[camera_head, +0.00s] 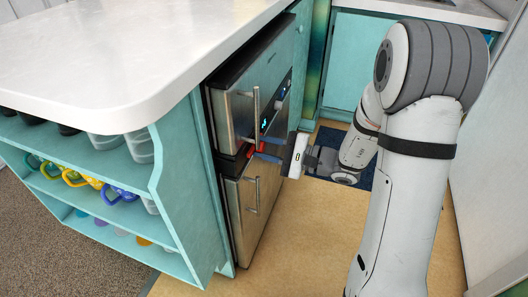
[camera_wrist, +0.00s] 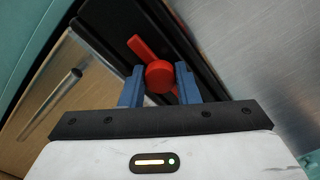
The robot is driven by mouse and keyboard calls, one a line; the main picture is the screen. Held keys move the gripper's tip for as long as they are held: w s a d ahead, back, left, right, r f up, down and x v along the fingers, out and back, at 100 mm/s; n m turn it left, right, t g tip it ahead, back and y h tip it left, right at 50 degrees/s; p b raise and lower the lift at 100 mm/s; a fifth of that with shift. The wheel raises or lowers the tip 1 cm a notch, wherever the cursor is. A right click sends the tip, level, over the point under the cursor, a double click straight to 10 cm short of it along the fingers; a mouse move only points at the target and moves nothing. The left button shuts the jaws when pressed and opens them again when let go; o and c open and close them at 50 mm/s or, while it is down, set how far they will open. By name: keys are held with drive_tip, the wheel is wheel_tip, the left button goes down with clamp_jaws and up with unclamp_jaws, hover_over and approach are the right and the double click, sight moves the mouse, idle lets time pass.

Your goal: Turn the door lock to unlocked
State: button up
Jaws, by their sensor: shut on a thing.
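The door lock is a red turn-knob (camera_wrist: 159,75) with a round hub and a bar on a black strip of the appliance front. In the wrist view its bar slants from upper left to lower right, past the hub. My gripper (camera_wrist: 159,82) is shut on the red lock, with one blue finger on each side of the hub. In the head view my gripper (camera_head: 264,148) reaches the gap between the upper appliance door (camera_head: 240,108) and the lower appliance door (camera_head: 246,205). Only a little red of the lock (camera_head: 250,150) shows there, partly hidden by the fingers.
Bar handles stand out from the upper door (camera_head: 256,115) and the lower door (camera_head: 253,195), close to my gripper. A white countertop (camera_head: 110,45) overhangs teal shelves with mugs (camera_head: 98,182) at left. The tan floor (camera_head: 310,235) is open in front of the appliance.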

drive_tip(key=shift+w+d, duration=0.1)
idle(0.5)
drive_tip(key=o, duration=1)
drive_tip(key=shift+c, duration=0.2)
drive_tip(key=p+v, duration=0.2)
drive_tip(key=v, duration=0.5)
drive_tip(key=shift+s+d, duration=0.2)
drive_tip(key=shift+d, duration=0.15)
